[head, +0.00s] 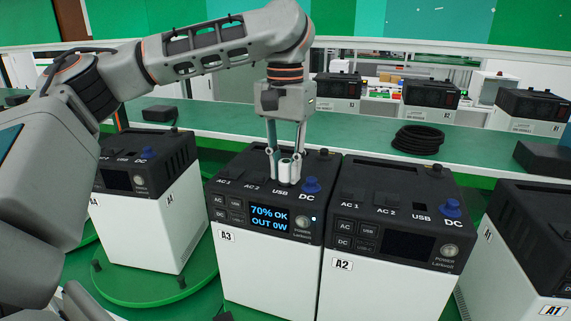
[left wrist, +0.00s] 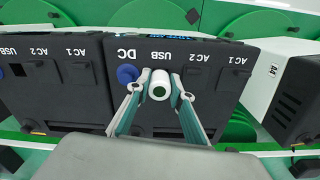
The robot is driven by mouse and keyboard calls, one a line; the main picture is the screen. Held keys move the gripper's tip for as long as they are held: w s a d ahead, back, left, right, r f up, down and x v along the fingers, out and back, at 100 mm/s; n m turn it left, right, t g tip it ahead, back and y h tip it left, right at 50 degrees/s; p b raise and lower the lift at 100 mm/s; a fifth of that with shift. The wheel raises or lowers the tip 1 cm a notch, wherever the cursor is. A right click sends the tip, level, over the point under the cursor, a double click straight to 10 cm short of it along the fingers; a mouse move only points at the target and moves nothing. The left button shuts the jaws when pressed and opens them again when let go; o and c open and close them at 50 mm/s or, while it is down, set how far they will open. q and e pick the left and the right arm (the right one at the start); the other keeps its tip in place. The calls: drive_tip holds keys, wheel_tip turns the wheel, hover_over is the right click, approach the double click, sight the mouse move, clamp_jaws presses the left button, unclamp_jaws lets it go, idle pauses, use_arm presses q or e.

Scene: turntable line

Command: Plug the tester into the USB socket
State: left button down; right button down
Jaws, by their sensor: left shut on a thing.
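My left gripper (head: 284,154) points down over the top of power station A3 (head: 264,265), with its fingers shut on the tester (head: 285,172), a small white cylinder. In the left wrist view the tester (left wrist: 159,91) shows end-on with a green ring, between the fingertips (left wrist: 158,80). It stands upright at the USB place, between the blue DC knob (head: 311,185) and the AC 2 socket. The tester hides the USB socket, so I cannot tell how deep it sits. A3's screen (head: 269,219) reads "70% OK OUT 0W". My right gripper is not in view.
Station A2 (head: 372,280) stands close against A3 on the right, its screen dark. A4 (head: 150,225) is to the left and A1 (head: 520,255) to the right. A coiled black cable (head: 418,139) lies on the green bench (head: 350,134) behind.

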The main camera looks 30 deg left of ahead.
use_arm(q)
drive_tip(key=shift+f, duration=0.1)
drive_tip(key=c, duration=1.7)
unclamp_jaws()
